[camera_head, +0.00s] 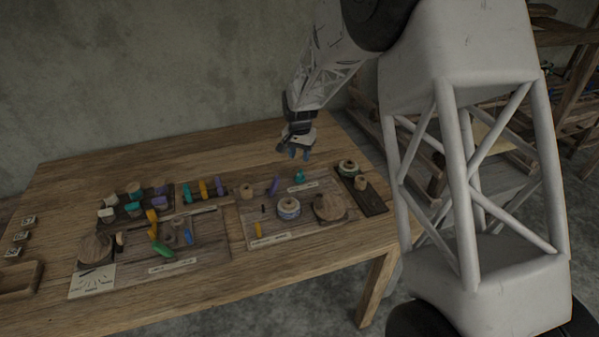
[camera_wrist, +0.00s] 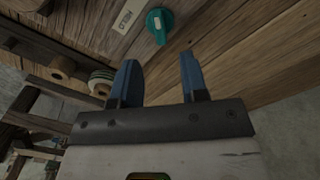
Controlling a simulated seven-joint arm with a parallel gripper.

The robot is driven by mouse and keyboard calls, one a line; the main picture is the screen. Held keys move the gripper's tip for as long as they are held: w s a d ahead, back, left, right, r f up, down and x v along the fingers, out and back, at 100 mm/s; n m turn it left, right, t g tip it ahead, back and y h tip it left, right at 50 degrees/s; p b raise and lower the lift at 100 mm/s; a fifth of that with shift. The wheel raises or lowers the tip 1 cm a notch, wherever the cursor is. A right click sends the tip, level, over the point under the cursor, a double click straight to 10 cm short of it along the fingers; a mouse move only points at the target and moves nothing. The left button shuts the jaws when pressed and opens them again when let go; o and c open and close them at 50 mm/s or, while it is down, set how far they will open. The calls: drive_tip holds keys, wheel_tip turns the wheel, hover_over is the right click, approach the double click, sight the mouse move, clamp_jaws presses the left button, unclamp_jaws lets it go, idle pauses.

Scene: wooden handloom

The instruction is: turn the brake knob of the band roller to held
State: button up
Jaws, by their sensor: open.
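The teal knob (camera_head: 300,175) sits near the back edge of the right-hand board, behind a pale label strip (camera_head: 302,187). In the wrist view the knob (camera_wrist: 160,22) lies just beyond my fingertips, and its handle points roughly toward them. A pale label (camera_wrist: 128,16) beside it carries upside-down lettering that looks like HELD. My gripper (camera_head: 299,154) hangs above and behind the knob with blue fingers apart. In the wrist view my gripper (camera_wrist: 158,64) is open and empty, not touching the knob. I cannot tell which part is the band roller.
The right-hand board also bears a round wooden disc (camera_head: 330,207), a blue-and-white spool (camera_head: 288,208) and a purple piece (camera_head: 274,185). A dark tray (camera_head: 361,190) with spools stands right of it. Another board with several coloured pieces lies left. Bare table (camera_head: 235,160) shows behind the boards.

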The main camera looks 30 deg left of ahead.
sight(300, 172)
drive_tip(key=shift+f, duration=0.15)
drive_tip(key=shift+f, duration=3.75)
clamp_jaws()
